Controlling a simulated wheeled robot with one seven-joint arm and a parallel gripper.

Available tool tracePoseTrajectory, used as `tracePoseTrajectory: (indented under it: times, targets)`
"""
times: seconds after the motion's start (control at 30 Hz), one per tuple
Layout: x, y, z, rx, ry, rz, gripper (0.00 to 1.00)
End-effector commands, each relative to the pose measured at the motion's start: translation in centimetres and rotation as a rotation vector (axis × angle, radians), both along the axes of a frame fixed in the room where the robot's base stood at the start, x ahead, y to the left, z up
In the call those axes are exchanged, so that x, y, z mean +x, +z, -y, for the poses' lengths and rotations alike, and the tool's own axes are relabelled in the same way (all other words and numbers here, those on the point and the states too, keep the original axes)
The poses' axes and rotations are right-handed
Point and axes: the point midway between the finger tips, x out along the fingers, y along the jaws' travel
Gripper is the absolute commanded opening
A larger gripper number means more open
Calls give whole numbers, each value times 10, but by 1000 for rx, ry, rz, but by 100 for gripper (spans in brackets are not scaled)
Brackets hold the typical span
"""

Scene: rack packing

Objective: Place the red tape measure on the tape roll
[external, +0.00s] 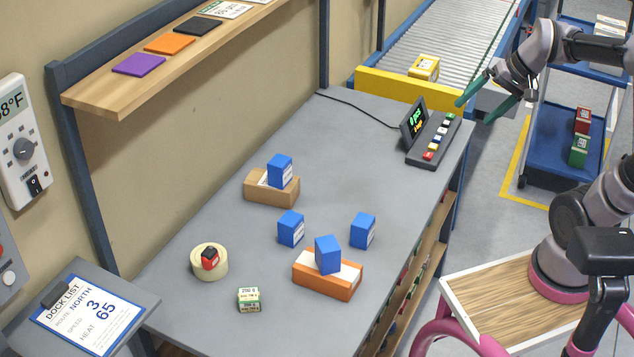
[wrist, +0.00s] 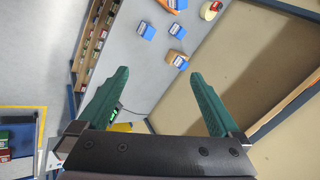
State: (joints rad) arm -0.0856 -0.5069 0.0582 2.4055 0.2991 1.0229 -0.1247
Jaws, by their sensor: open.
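The red tape measure (external: 209,258), with a black top part, sits on the cream tape roll (external: 204,271) at the left of the grey table. In the wrist view the roll (wrist: 205,13) and the red tape measure (wrist: 215,6) show small at the top edge. My gripper (external: 487,104) is open and empty, up at the right above the table's far right end, well away from the roll. Its two green fingers (wrist: 155,85) are spread wide in the wrist view, with nothing between them.
Several blue boxes (external: 291,229) stand on the table, one on an orange box (external: 325,282) and one on a brown box (external: 260,191). A green-and-cream box (external: 249,299) lies near the roll. A keypad with a display (external: 431,146) stands at the far right. The middle back is clear.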

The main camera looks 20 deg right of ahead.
Motion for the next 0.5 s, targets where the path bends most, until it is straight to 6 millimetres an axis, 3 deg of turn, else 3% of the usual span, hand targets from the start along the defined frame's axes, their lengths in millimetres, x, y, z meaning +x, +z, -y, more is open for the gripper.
tracePoseTrajectory:
  times: [0.03, 0.1, 0.2, 0.33, 0.5]
  targets:
    - [-7, 4, 24, -54, -39, 58, 100]
    - [-14, 6, 53, -124, -85, 120, 100]
    - [-22, 8, 81, -195, -132, 180, 100]
    - [-27, 10, 97, -240, -160, 218, 100]
    - [-28, 10, 100, -246, -163, 221, 100]
